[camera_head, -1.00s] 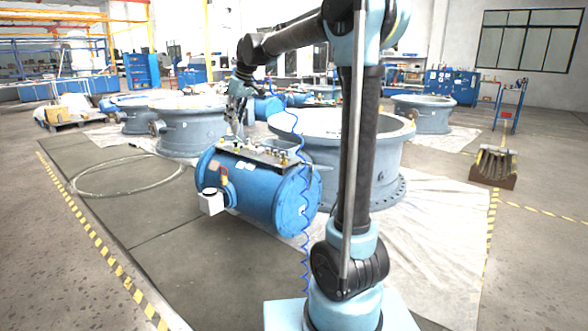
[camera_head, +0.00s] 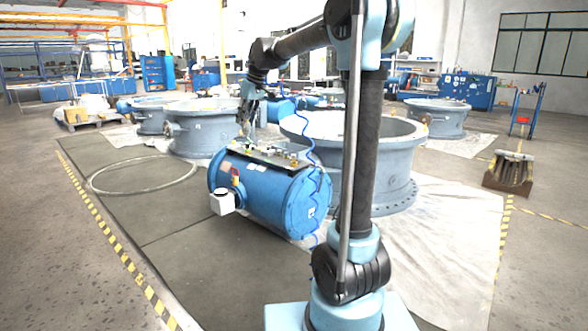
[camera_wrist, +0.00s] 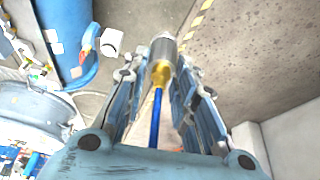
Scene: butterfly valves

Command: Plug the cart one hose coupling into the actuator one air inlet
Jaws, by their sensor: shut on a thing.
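My gripper (camera_head: 247,122) is above the left part of a blue cylindrical actuator (camera_head: 270,202). In the wrist view my gripper (camera_wrist: 162,62) is shut on a silver hose coupling (camera_wrist: 162,50) with a brass end (camera_wrist: 159,74), held between the two fingers. A blue hose (camera_wrist: 155,118) runs from the brass end back towards my wrist. In the head view the coiled blue hose (camera_head: 317,185) hangs in front of the actuator's right end. Small fittings (camera_head: 268,153) stand on the actuator's top plate. Which of them is the air inlet is too small to tell.
Large grey valve bodies (camera_head: 352,160) stand behind and right of the actuator. A white box (camera_head: 222,201) sticks out at its front left. A thin ring (camera_head: 143,175) lies on the mat at left. The floor at front left is clear.

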